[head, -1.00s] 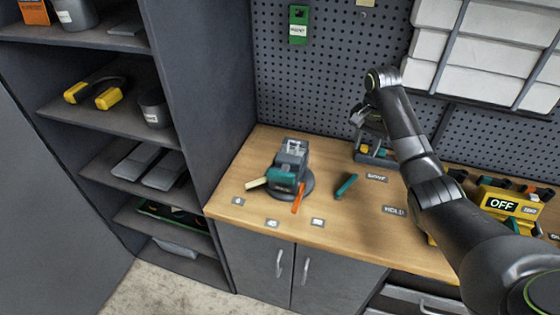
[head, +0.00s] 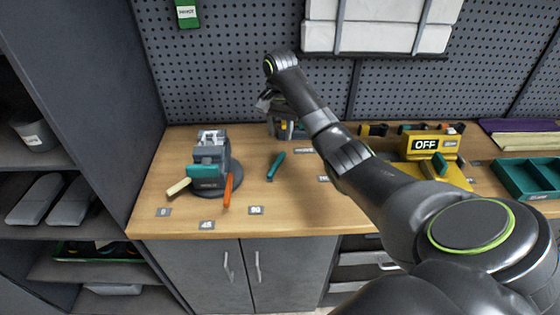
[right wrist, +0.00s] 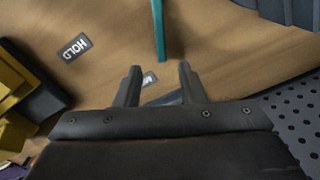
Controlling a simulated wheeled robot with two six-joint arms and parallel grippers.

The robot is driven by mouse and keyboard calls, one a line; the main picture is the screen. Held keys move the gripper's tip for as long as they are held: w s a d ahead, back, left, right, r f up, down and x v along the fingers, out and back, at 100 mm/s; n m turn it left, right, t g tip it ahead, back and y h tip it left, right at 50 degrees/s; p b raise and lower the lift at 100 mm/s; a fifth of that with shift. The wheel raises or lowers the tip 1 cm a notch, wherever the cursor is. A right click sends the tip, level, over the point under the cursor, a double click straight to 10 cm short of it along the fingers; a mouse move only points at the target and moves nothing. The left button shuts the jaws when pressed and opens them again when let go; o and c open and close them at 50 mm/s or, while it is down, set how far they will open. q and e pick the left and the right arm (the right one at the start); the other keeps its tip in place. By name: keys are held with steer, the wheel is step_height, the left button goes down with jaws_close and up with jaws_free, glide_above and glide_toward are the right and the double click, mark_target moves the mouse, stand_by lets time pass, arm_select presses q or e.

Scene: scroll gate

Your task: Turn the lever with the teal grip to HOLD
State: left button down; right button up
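A teal grip (head: 276,166) lies slantwise low over the wooden bench, left of my right arm. It also shows at the top of the right wrist view (right wrist: 158,28), beyond my fingertips. The HOLD label (right wrist: 75,48) is to its left there; a second label (right wrist: 149,79) is partly hidden by my gripper. In the head view my arm partly covers the HOLD label (head: 323,179). My right gripper (head: 265,103) is above the back of the bench, its fingers apart and empty in the right wrist view (right wrist: 158,82). I cannot see what the grip pivots on. My left gripper is out of view.
A grey device (head: 209,160) with teal, cream and orange parts stands on the left, with 0, 45 and 90 labels in front. A yellow OFF box (head: 430,143) and a teal tray (head: 530,178) are on the right. The pegboard (head: 220,70) is behind.

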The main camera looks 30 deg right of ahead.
steer(key=b, duration=0.3)
glide_above(280, 158)
step_height(280, 158, down, 4)
steer(key=shift+w+f, duration=0.15)
step_height(280, 158, down, 4)
steer(key=shift+r+p, duration=0.25)
steer(key=shift+p, duration=0.4)
steer(key=shift+f, duration=0.85)
steer(key=shift+c, duration=0.2)
jaws_close()
